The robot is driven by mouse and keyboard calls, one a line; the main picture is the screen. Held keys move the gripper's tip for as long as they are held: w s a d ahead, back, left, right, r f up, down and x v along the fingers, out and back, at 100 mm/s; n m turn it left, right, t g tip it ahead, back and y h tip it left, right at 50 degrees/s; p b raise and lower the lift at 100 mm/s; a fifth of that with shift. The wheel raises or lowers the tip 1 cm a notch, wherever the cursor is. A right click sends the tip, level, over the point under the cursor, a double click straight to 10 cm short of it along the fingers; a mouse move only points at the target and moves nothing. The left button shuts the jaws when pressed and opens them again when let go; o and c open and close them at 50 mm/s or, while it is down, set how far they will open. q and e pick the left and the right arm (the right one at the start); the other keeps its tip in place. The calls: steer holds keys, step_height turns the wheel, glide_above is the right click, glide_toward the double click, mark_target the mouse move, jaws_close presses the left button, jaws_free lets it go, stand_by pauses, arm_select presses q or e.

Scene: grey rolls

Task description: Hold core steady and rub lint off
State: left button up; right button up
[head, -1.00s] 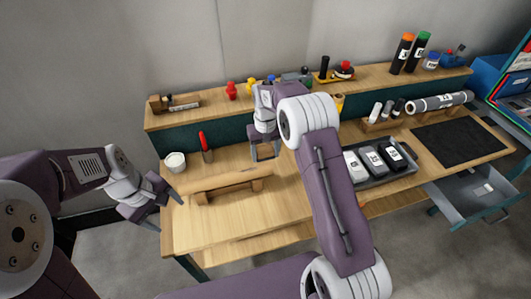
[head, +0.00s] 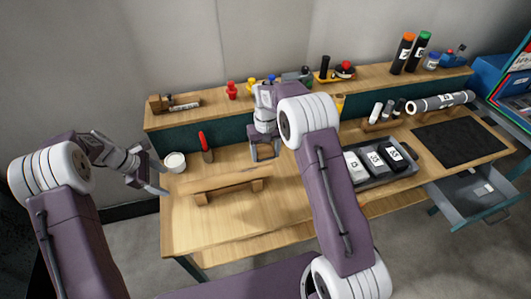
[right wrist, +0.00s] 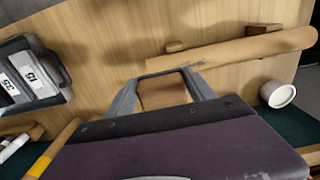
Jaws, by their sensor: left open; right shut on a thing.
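The core, a long tan tube (head: 228,180), lies on a low wooden cradle (head: 201,199) near the left end of the workbench. It also shows in the right wrist view (right wrist: 240,48). My right gripper (head: 265,157) is above the bench, behind the core's right end and apart from it. It is shut on a flat brown piece (right wrist: 163,92), seen between its fingers in the right wrist view; I cannot tell its material. My left gripper (head: 158,180) is open and empty, off the bench's left edge, beside the core's left end. I cannot make out lint on the core.
A white cup (head: 175,162) and a red-handled tool (head: 204,142) stand behind the core. A grey tray (head: 385,168) of labelled items lies to the right, near a dark mat (head: 460,142). An open drawer (head: 470,190) juts out at right. The bench front-left is clear.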

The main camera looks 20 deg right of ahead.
mark_target(179, 188)
arm_select(q)
steer(key=x, duration=0.9)
steer(key=shift+d+f, duration=0.1)
steer(key=shift+f, duration=0.2)
steer(key=c, duration=1.5)
